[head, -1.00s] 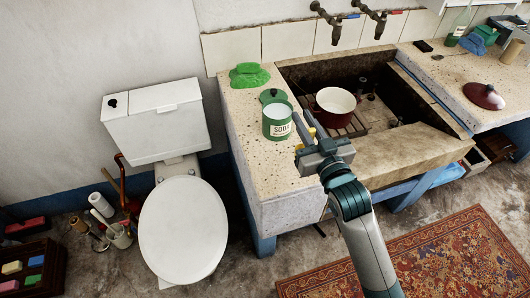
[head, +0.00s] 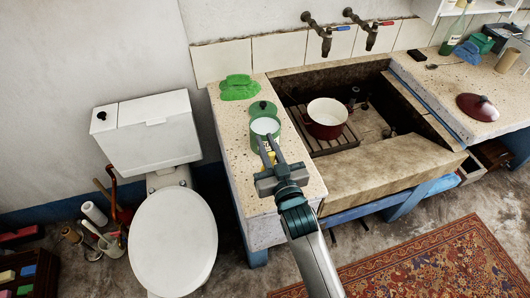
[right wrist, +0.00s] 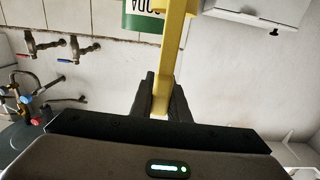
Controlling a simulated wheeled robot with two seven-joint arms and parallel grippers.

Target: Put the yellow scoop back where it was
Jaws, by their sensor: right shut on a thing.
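The yellow scoop (right wrist: 170,52) is in my right gripper (right wrist: 163,95), whose fingers are shut on its handle in the right wrist view. In the head view, only a little yellow shows between the fingers of the right gripper (head: 270,150). The gripper is in front of the green soda tin (head: 258,126) and hides part of it. The tin is open at the top and pale inside; its green side with the label also shows in the right wrist view (right wrist: 140,22). I cannot tell whether scoop and tin touch. My left gripper is not in view.
A dark green lid (head: 262,107) lies behind the tin, and a green cloth (head: 238,88) behind that on the stone ledge (head: 228,120). Taps (head: 325,42) stick out above.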

